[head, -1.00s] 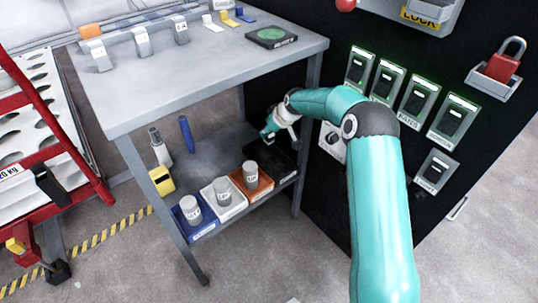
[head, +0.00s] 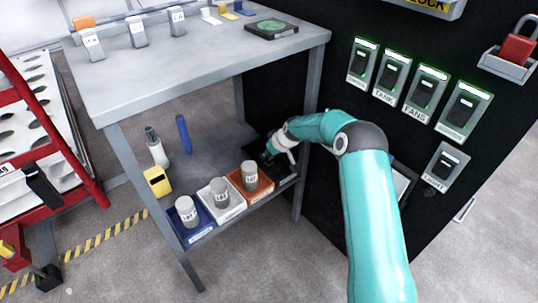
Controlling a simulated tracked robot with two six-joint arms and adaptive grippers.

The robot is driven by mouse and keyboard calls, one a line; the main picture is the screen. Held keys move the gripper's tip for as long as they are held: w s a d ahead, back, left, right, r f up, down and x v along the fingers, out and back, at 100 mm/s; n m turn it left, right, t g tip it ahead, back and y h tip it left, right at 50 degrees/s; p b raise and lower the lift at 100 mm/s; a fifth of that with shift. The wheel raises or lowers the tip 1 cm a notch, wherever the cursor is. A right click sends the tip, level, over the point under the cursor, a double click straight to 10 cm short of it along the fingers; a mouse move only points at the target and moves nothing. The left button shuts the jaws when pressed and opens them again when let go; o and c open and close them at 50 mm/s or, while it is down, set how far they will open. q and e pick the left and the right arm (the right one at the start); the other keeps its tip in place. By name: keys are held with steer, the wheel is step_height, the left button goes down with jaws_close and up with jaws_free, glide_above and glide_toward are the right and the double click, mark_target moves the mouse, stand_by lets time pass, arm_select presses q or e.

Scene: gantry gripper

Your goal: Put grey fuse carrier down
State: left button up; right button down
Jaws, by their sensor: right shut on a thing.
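My right gripper (head: 267,157) reaches from the right to the lower shelf, at the black tray (head: 286,181) at the right end of a row of trays. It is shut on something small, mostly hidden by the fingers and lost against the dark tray. I take this to be the grey fuse carrier, but its shape and whether it touches the tray cannot be made out. My left gripper is not in view.
The table top (head: 215,60) hangs above; a black panel (head: 330,185) is close on the right.

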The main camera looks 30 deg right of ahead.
steer(key=c, duration=0.9)
jaws_free()
steer(key=shift+r, duration=0.15)
steer(key=p+v, duration=0.3)
steer(key=v, duration=0.9)
steer(key=shift+p, duration=0.3)
